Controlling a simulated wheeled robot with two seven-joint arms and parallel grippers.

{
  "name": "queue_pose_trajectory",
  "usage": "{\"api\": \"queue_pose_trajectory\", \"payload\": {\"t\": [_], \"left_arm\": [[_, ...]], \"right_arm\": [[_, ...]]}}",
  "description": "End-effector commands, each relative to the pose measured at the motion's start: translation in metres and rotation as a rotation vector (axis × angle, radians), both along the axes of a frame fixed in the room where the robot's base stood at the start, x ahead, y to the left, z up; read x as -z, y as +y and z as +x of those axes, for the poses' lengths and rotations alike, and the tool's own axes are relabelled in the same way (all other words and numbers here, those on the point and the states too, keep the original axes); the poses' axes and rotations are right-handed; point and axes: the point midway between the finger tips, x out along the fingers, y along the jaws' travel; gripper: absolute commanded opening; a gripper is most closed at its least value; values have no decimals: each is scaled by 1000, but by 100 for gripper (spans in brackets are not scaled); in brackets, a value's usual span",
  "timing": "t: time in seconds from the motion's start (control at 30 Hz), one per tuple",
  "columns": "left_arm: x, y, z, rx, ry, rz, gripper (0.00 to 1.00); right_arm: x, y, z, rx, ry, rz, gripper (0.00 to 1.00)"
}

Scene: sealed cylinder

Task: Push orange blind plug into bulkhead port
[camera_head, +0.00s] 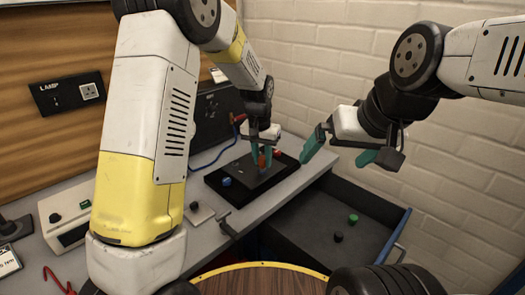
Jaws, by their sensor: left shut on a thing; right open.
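My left gripper (264,157), with green fingers, reaches down over a dark board on the grey bench. It is shut on a small orange piece, the orange blind plug (262,161), which shows between the fingers. I cannot tell whether the plug touches the plate. My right gripper (338,153) is open and empty, in the air to the right of the board.
A blue knob (226,182) sits on the board's left. An open dark drawer (305,222) at right holds a green cap (353,218) and a black cap (338,237). A brick wall (330,60) closes the right.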

Motion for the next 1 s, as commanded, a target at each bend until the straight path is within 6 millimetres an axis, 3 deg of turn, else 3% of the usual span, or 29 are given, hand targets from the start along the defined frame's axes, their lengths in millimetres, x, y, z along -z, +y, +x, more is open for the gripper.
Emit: {"api": "queue_pose_trajectory", "payload": {"t": [0.23,0.27,0.37,0.73,1.0], "left_arm": [[5,0,0,0,1,0,0],[5,0,0,0,0,0,32],[5,0,0,0,0,0,51],[0,0,0,0,-1,0,51],[-42,3,-6,-1,-4,-2,51]], "right_arm": [[0,0,0,0,0,0,100],[0,0,0,0,0,0,100],[0,0,0,0,0,0,100],[0,0,0,0,0,0,100],[0,0,0,0,0,0,100]]}}
